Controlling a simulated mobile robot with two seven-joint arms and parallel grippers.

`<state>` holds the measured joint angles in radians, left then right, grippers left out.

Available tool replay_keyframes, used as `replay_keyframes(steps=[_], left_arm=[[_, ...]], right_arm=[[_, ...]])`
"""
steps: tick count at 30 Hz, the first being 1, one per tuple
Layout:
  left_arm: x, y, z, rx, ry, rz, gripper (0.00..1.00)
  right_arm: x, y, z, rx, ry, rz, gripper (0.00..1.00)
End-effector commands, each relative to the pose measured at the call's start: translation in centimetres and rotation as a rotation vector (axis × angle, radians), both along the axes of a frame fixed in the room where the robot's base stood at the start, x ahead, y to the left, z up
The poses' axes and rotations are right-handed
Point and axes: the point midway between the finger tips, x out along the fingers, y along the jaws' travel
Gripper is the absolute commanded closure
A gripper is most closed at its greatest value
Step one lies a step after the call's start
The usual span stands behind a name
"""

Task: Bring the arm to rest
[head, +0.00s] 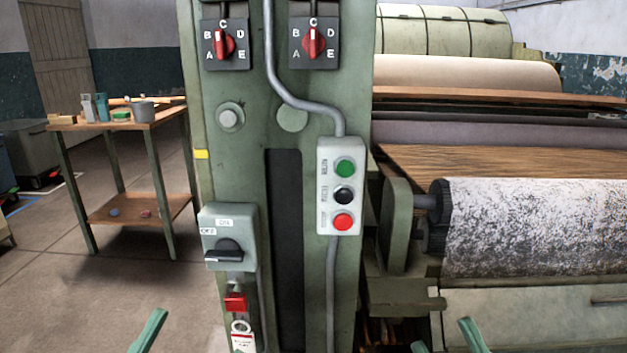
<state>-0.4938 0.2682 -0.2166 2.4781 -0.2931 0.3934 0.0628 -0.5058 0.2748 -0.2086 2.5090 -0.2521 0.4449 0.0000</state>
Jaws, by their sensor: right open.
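My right gripper (443,335) shows at the bottom edge, right of centre, as two green finger ends with a gap between them. It is open, and I see nothing between the fingers. It is in front of the machine's lower pale panel. Of my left gripper (150,331) only one green finger piece shows at the bottom left, over the floor, so its opening cannot be judged. Both arms are out of view below.
A green machine column (345,290) stands ahead, with a push-button box (325,187), two red selector knobs and a black rotary switch (225,240). A fuzzy roller (540,225) is at right. A wooden-topped table (150,122) stands at left. Floor between table and column is clear.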

Motion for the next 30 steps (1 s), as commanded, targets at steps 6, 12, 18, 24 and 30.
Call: replay_keyframes(steps=[6, 12, 18, 24, 30], left_arm=[[1.7, 1.0, 1.3, -0.007, 0.118, 0.051, 0.04], [4.9, 1.9, -2.0, -0.004, 0.414, 0.110, 0.04], [5.8, 3.1, -7.3, 0.003, 0.785, 0.176, 0.04], [2.9, 4.1, -13.0, 0.012, 1.159, 0.229, 0.04], [-1.5, 4.5, -17.1, 0.021, 1.435, 0.260, 0.04]], right_arm=[[3.3, -0.6, -0.6, 0.001, 0.201, -0.043, 0.54], [6.5, -1.5, -3.8, 0.002, 0.494, -0.101, 0.54], [7.3, -2.7, -9.1, -0.001, 0.865, -0.166, 0.54], [4.4, -3.6, -14.7, -0.004, 1.237, -0.220, 0.54], [0.0, -4.0, -18.8, -0.011, 1.513, -0.251, 0.54]])
